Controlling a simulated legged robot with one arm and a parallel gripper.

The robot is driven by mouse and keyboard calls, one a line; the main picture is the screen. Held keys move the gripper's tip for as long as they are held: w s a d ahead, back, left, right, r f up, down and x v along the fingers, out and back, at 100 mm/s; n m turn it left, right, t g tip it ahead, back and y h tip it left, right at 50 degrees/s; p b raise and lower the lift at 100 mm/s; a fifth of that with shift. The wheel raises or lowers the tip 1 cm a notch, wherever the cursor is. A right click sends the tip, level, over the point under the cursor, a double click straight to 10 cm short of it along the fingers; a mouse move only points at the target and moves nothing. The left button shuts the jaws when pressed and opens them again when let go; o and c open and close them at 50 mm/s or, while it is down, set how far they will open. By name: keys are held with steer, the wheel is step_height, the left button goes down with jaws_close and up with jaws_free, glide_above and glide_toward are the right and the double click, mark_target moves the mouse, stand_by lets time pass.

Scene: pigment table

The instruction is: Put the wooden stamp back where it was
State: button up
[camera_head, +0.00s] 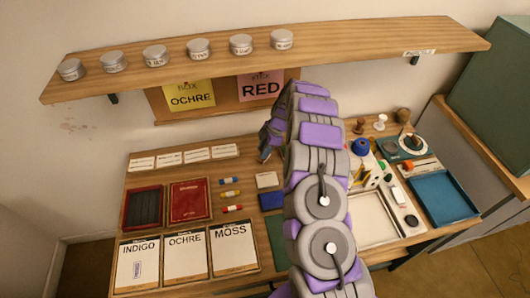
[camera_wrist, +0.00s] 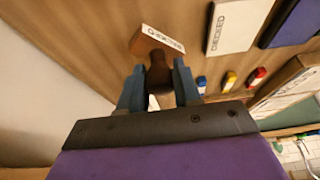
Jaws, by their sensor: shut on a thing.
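The wooden stamp (camera_wrist: 158,70) is brown, with a white label whose small print I cannot read for sure. In the wrist view my gripper (camera_wrist: 157,90) is shut on its handle, with one blue-grey finger on each side. The stamp's wider head points away from the gripper. In the head view my gripper (camera_head: 266,150) is at the back of the table, below the pinned notes, largely behind my arm. The stamp cannot be made out there. The wrist view does not show clearly whether the stamp touches the wood.
Ink pads, black (camera_head: 143,208) and red (camera_head: 190,200), lie left of small coloured tubes (camera_head: 230,194). A white box (camera_head: 267,180) and a blue box (camera_head: 271,200) lie near my arm. A shelf (camera_head: 350,42) with several tins overhangs the table. The right side is crowded.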

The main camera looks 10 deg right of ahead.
steer(key=shift+a+f, duration=0.55)
steer(key=shift+f, duration=0.15)
steer(key=shift+a, duration=0.5)
steer(key=shift+d+f, duration=0.15)
steer(key=shift+d, duration=0.3)
steer(key=o, duration=0.8)
steer(key=shift+d, duration=0.75)
steer(key=shift+o, duration=0.3)
steer(key=shift+a, duration=0.95)
steer(key=shift+r, duration=0.4)
steer(key=v, duration=0.3)
steer(key=d+p+v, duration=0.1)
steer(key=v, duration=0.1)
steer(key=shift+d+f, duration=0.1)
steer(key=shift+d, duration=0.05)
steer(key=d, duration=0.9)
steer(key=shift+w+d+f+p, duration=0.1)
steer(key=shift+d+p, duration=0.1)
steer(key=shift+p, duration=0.2)
steer(key=shift+d+f, duration=0.1)
steer(key=shift+d, duration=1.1)
steer(key=shift+a, duration=0.25)
